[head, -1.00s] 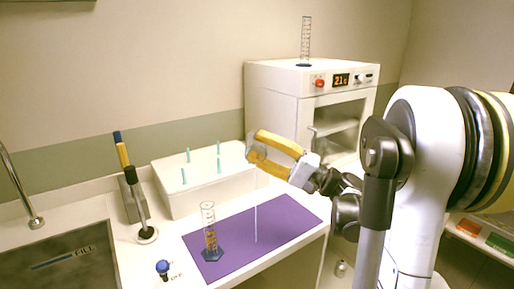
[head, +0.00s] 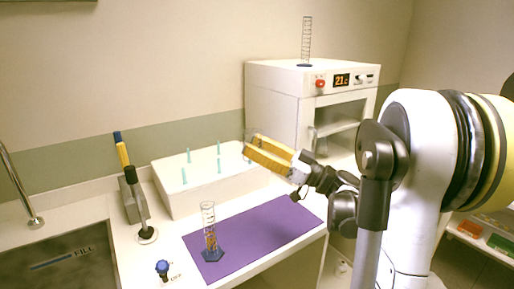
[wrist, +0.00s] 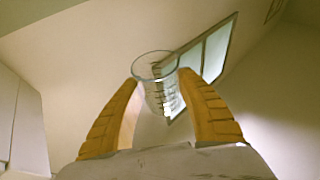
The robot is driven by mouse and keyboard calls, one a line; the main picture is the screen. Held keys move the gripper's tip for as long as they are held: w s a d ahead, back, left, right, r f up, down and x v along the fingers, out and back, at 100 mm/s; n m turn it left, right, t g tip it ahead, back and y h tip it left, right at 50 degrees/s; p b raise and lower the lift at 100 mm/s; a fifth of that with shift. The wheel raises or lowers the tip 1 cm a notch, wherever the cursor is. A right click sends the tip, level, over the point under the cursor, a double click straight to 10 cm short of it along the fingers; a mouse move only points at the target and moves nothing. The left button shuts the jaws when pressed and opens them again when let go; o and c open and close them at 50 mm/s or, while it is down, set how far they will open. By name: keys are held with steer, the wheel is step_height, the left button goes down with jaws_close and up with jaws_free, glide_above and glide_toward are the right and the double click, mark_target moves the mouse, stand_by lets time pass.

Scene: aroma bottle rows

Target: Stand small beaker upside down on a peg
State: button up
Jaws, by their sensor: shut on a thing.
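My gripper (head: 250,146) has yellow fingers and is shut on the small beaker (head: 248,134), a clear glass piece, faint in the head view. In the wrist view the beaker (wrist: 158,88) sits between the two fingertips (wrist: 165,95), with a round end and dark graduation marks showing. I cannot tell which end is its mouth. The gripper is above the right end of a white box (head: 205,198). Several thin teal pegs stand up from the box top, among them a front left peg (head: 183,175) and a back right peg (head: 218,147). The beaker is apart from these visible pegs.
A graduated cylinder (head: 210,235) stands on the purple mat (head: 260,228) in front of the box. A pen-like yellow and black tool (head: 127,165) stands at left. The sink (head: 65,260) is far left, a white oven (head: 275,115) behind right.

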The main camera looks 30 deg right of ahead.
glide_above(219, 159)
steer(key=shift+w+d+f, duration=0.1)
steer(key=shift+w+f, duration=0.05)
steer(key=shift+f, duration=0.8)
steer(key=shift+w+f, duration=0.1)
steer(key=shift+f, duration=0.85)
steer(key=shift+s+f, duration=0.1)
steer(key=shift+f, duration=5.25)
steer(key=shift+s+f, duration=0.1)
steer(key=shift+f, duration=0.2)
steer(key=shift+f, duration=0.1)
steer(key=o, duration=1.3)
steer(key=shift+s, duration=0.1)
steer(key=shift+f, duration=0.1)
steer(key=s+d, duration=0.2)
steer(key=s, duration=0.1)
steer(key=s+d, duration=0.6)
steer(key=s, duration=0.1)
steer(key=shift+d+r, duration=0.2)
